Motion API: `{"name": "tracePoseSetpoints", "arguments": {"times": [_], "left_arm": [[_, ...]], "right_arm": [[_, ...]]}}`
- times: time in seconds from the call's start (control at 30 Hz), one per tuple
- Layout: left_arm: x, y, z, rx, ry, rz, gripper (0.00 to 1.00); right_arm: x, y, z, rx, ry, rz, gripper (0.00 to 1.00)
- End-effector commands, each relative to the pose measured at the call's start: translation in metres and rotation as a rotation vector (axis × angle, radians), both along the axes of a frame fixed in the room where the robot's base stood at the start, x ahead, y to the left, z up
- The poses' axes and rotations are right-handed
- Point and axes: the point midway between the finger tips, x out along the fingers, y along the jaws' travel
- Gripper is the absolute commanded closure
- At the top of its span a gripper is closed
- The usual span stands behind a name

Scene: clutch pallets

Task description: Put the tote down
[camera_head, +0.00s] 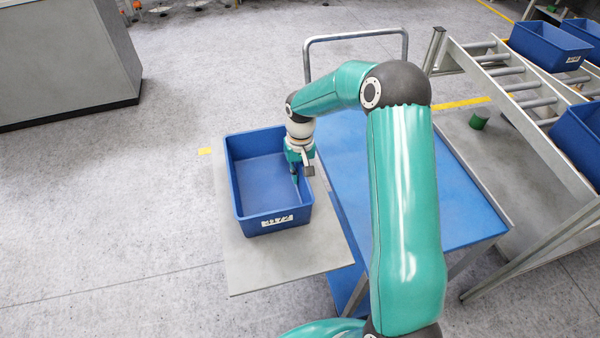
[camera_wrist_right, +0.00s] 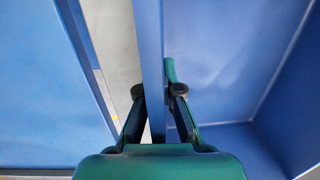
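The tote (camera_head: 246,223) is an empty blue open box with a white label on its near wall. It is upright over a grey tabletop (camera_head: 290,265), towards its far left part. I cannot tell whether its base touches the tabletop. My right gripper (camera_head: 298,176) is at the tote's right wall, with its fingers pointing down. In the right wrist view, the fingers (camera_wrist_right: 157,91) lie on either side of the tote's wall (camera_wrist_right: 151,45), close against it, and look shut on it. My left gripper is not in view.
A blue-topped cart (camera_head: 340,150) with a grey handle (camera_head: 355,37) stands right of the tote. A roller rack (camera_head: 510,85) with blue totes (camera_head: 548,47) is at the right. A grey cabinet (camera_head: 60,60) is at the far left. Open floor lies left.

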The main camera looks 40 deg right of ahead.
Motion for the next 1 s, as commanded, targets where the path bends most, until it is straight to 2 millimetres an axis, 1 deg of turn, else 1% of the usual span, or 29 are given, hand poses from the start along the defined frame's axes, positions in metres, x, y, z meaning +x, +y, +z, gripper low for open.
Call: {"name": "tracePoseSetpoints", "arguments": {"times": [0.07,0.1,0.17,0.2,0.23,0.27,0.53,0.67,0.77,0.87,1.0], "left_arm": [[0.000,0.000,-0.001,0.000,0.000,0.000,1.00],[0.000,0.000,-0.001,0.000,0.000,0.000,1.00],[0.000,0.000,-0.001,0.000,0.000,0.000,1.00],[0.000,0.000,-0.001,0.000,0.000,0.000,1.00],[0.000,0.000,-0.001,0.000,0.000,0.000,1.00],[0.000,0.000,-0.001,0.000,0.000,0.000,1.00],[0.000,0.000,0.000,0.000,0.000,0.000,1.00],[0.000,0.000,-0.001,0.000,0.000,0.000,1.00],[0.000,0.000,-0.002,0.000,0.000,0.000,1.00],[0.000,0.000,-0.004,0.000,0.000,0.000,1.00],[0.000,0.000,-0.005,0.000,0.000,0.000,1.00]], "right_arm": [[0.000,0.000,-0.001,0.000,-0.001,-0.001,1.00],[0.000,0.000,-0.001,0.000,0.000,0.000,0.92],[0.000,0.000,-0.001,0.000,0.000,-0.001,0.81],[0.000,0.000,-0.001,0.000,0.000,-0.001,0.75],[0.000,0.000,0.000,0.000,0.000,-0.001,0.70],[0.000,0.000,0.000,0.000,0.000,-0.001,0.69],[-0.001,-0.001,0.000,0.000,0.000,-0.002,0.69],[0.000,-0.002,0.006,-0.001,-0.003,-0.002,0.69],[0.001,-0.003,0.018,-0.001,-0.004,-0.003,0.69],[0.002,-0.004,0.036,-0.002,-0.005,-0.003,0.69],[0.002,-0.007,0.065,-0.002,-0.005,-0.003,0.69]]}}
